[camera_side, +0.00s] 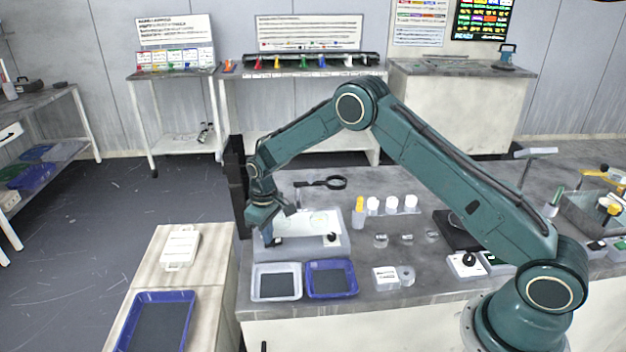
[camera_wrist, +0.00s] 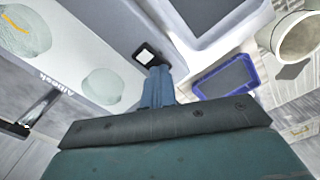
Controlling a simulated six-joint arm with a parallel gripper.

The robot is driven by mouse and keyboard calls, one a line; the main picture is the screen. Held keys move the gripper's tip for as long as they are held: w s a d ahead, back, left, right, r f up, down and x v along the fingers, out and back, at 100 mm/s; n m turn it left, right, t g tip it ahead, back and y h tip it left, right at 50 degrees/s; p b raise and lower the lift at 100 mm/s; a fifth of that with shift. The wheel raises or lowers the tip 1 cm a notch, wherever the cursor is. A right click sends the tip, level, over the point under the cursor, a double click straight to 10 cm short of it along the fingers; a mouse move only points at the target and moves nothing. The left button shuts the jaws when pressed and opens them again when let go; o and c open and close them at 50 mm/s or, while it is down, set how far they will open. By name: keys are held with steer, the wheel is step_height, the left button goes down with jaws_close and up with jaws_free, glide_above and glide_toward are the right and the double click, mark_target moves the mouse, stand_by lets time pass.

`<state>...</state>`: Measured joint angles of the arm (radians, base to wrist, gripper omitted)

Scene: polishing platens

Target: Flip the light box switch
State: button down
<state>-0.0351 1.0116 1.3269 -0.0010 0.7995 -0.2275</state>
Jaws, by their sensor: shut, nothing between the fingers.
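The light box (camera_side: 325,246) is a pale, low box with a white top on the bench, in the middle of the side view. In the wrist view its white panel (camera_wrist: 75,50) carries round greenish shapes. A small switch (camera_wrist: 146,54), white on a black square, sits near the panel's edge. My gripper (camera_wrist: 158,70) is shut and empty, its blue fingertips right beside the switch; contact cannot be told. In the side view my gripper (camera_side: 272,241) points down at the box's front left corner and seems to hide the switch.
A white tray (camera_side: 257,295) and a blue tray (camera_side: 353,290) stand just in front of the box. A magnifier (camera_side: 336,182) is behind it. White-capped bottles (camera_side: 391,205) stand to the right. A dark knob (camera_side: 331,237) is at the box's right.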

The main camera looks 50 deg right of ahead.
steer(key=shift+r, duration=3.45)
